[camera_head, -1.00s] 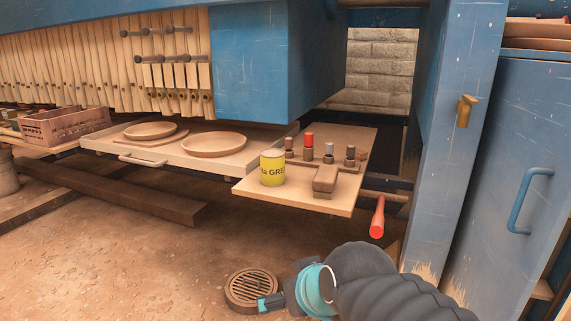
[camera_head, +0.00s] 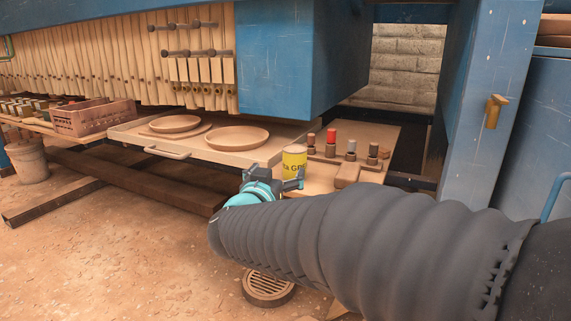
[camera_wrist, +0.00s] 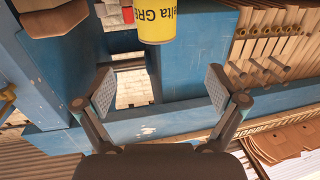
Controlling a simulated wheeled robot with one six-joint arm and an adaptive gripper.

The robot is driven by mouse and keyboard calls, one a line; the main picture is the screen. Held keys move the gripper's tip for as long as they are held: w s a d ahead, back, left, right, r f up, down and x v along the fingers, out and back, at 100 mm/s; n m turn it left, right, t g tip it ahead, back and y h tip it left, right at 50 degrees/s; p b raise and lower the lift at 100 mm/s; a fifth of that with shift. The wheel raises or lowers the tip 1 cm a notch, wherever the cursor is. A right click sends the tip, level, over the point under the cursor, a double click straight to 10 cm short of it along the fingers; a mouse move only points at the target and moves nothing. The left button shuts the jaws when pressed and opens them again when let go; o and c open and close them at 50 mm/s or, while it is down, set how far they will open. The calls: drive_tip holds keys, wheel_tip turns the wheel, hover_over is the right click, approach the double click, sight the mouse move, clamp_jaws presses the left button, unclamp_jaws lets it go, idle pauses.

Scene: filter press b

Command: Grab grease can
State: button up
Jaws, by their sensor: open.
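The grease can (camera_head: 295,160) is a yellow cylinder with a pale rim and dark lettering. It stands upright on the wooden shelf (camera_head: 315,180) at the right of the plate tray. In the wrist view the can (camera_wrist: 157,22) is at the top centre, cut off by the frame edge. My gripper (camera_head: 276,182) is just in front of and left of the can in the head view. In the wrist view my gripper (camera_wrist: 160,90) has its two pads wide apart and nothing between them. The can lies beyond the pads, in line with the gap. My arm hides the shelf's front part.
Pegs with coloured tops (camera_head: 331,143) and a brown block (camera_head: 347,173) are right of the can. A tray (camera_head: 222,161) with plates (camera_head: 237,138) is to the left. The blue press body (camera_head: 276,70) overhangs behind. A floor drain (camera_head: 268,288) lies below.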

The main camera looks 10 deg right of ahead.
sight(295, 148)
drive_tip(key=x, duration=1.4)
drive_tip(key=shift+s+d+f, duration=0.15)
drive_tip(key=shift+d, duration=0.05)
drive_tip(key=shift+c, duration=0.2)
drive_tip(key=c, duration=1.5)
